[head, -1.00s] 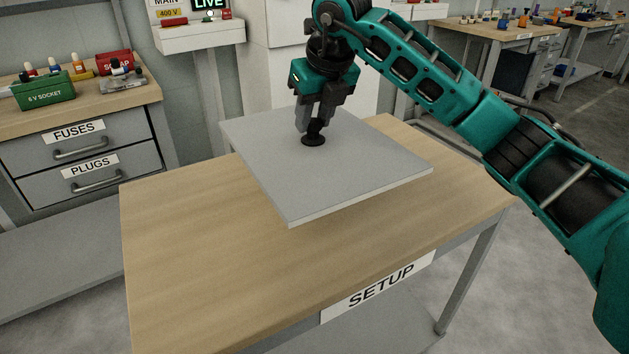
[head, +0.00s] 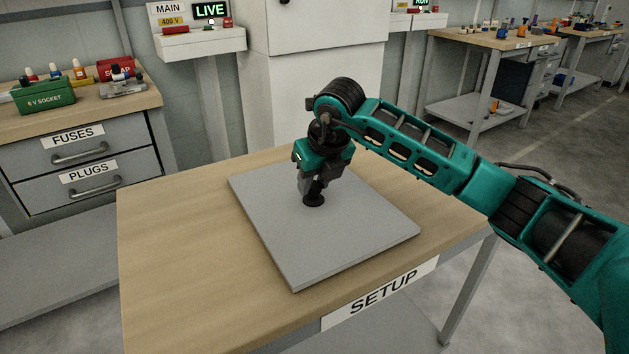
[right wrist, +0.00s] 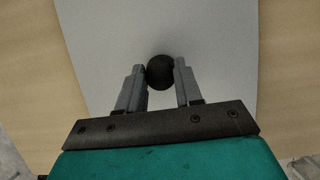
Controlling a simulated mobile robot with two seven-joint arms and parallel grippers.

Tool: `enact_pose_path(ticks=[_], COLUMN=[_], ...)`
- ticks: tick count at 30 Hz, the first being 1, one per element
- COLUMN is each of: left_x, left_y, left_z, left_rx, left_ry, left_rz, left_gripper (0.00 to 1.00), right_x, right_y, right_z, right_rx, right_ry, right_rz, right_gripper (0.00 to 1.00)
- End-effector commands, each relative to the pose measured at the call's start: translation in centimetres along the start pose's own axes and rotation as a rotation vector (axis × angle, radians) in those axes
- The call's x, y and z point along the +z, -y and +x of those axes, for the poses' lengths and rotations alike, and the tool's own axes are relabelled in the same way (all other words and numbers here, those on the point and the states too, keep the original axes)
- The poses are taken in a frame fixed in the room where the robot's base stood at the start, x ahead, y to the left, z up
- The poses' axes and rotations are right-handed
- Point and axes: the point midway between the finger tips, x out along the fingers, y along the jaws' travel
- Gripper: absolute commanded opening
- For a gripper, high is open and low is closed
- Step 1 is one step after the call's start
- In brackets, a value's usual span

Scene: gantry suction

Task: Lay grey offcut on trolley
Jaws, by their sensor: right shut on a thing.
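The grey offcut, a flat square plate (head: 345,238), is level over the wooden top of the table labelled SETUP (head: 175,265). It lies on the top or just above it; I cannot tell which. My right gripper (head: 311,190) is above the plate, shut on a black suction cup (head: 313,201) whose round foot meets the plate's upper face. In the right wrist view the black cup (right wrist: 160,72) sits between the two grey fingers, with the plate (right wrist: 215,50) behind. My left gripper is not in view. No other trolley is identifiable.
A drawer unit (head: 75,160) labelled FUSES and PLUGS stands at the left with a green socket box (head: 43,97) on it. A white cabinet (head: 325,60) is behind the table. The table's left part is clear. Other workbenches (head: 490,40) stand far right.

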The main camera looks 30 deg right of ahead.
Motion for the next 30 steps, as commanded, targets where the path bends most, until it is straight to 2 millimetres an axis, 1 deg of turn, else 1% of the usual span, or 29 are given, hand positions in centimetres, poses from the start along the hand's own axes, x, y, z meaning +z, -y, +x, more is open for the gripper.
enact_pose_path(ticks=[3,4,11,18,21,23,26,30], left_x=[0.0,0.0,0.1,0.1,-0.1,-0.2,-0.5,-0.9], left_y=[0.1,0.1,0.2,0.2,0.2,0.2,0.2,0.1], left_z=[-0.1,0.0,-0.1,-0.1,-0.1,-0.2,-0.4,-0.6], left_rx=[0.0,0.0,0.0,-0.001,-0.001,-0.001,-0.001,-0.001], left_ry=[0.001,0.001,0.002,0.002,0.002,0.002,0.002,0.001], left_rz=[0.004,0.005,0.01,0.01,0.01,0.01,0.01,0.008], left_gripper=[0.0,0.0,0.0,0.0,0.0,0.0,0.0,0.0], right_x=[0.2,0.0,0.0,0.0,0.1,0.2,0.2,0.2], right_y=[0.0,0.0,0.0,0.0,0.0,0.0,0.0,0.1], right_z=[-0.2,0.0,0.0,-0.1,-0.7,-1.5,-3.4,-6.5], right_rx=[0.001,0.0,0.0,0.0,0.0,0.0,0.0,-0.001], right_ry=[0.004,-0.002,-0.002,-0.001,0.001,0.003,0.003,0.004], right_rz=[0.0,-0.001,0.0,0.0,0.001,0.001,-0.001,-0.001], right_gripper=[0.0,0.38,0.6,0.6,0.6,0.6,0.6,0.6])
